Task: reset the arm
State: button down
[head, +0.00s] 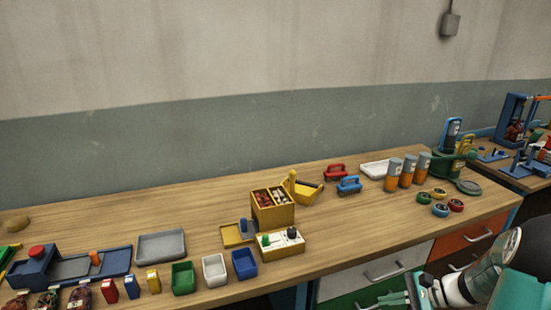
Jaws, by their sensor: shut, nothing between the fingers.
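My gripper (385,301) shows at the bottom edge, right of the middle, in front of the bench's drawers. Its teal fingers are partly cut off by the frame edge. It is shut and empty and touches nothing that I can see. My arm (465,285), pale grey, teal and black, reaches in from the lower right corner and hides part of the drawers.
A long wooden bench (345,235) crosses the view. Near its front stand small bins, a yellow box (272,212) and a control box (280,244). Orange-grey cylinders (407,172) and tape rolls stand at right. A second bench (520,175) lies beyond.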

jog(key=s+a+r+n+h, duration=0.5)
jog(key=s+a+r+n, duration=0.2)
jog(key=r, duration=0.3)
jog(key=s+a+r+n+t+h, duration=0.1)
jog(key=s+a+r+n+h, duration=0.4)
jog(key=s+a+r+n, duration=0.3)
jog(key=shift+s+a+r+n+t+h, duration=0.3)
jog(key=shift+s+r+n, duration=0.2)
jog(key=shift+s+r, duration=0.4)
jog(key=shift+w+r, duration=0.15)
